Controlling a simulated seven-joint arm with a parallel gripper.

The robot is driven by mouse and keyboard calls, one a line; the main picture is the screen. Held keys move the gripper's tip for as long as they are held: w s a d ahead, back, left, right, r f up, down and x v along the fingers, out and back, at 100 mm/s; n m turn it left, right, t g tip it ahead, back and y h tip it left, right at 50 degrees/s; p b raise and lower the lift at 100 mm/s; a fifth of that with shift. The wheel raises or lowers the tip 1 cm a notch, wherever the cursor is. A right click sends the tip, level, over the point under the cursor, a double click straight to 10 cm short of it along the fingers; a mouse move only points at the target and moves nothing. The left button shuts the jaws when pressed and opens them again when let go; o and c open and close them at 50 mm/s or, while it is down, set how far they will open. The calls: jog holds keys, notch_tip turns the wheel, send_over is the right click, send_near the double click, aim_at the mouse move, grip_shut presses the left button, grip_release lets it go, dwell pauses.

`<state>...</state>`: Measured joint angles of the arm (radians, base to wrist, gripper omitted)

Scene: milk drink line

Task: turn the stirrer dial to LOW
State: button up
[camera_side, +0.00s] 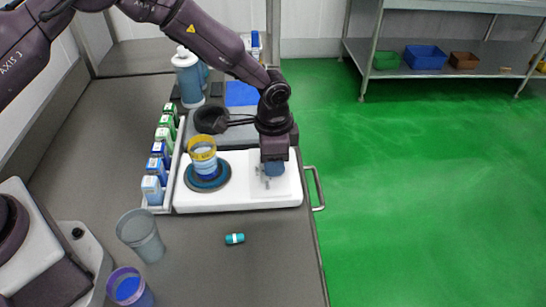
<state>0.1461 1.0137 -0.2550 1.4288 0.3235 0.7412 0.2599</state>
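The stirrer (240,196) is a white flat unit on the grey bench. Its dark round plate (208,185) at the left carries a blue vessel with a yellow rim (203,160). My gripper (273,178) points down over the right part of the stirrer's white top, where a grey panel with small marks shows. A small blue part shows at the gripper's lower end; I cannot tell whether it is the dial or part of the gripper. The dial and its setting cannot be made out. The fingertips are too small to read.
A white rack (159,209) of several small cartons stands left of the stirrer. In front are a grey cup (141,235), a blue-filled cup (130,289) and a small teal cylinder (235,239). A black pan-like object (211,120) and a large jug (188,78) stand behind.

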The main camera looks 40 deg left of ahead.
jog(key=shift+r, duration=0.1)
notch_tip(320, 180, up, 13)
dwell(0.4)
jog(key=s+a+r+n+t, duration=0.2)
jog(key=s+a+r, duration=0.3)
jog(key=s, duration=0.3)
jog(key=s+a+r+n+t, duration=0.1)
jog(key=s+a+r+n, duration=0.3)
jog(key=s, duration=0.5)
jog(key=s+a+r+n+t, duration=0.2)
jog(key=s+a+r, duration=0.4)
jog(key=s, duration=0.3)
jog(key=shift+s+r+n+t, duration=0.3)
jog(key=shift+r+n, duration=0.2)
jog(key=shift+r, duration=0.4)
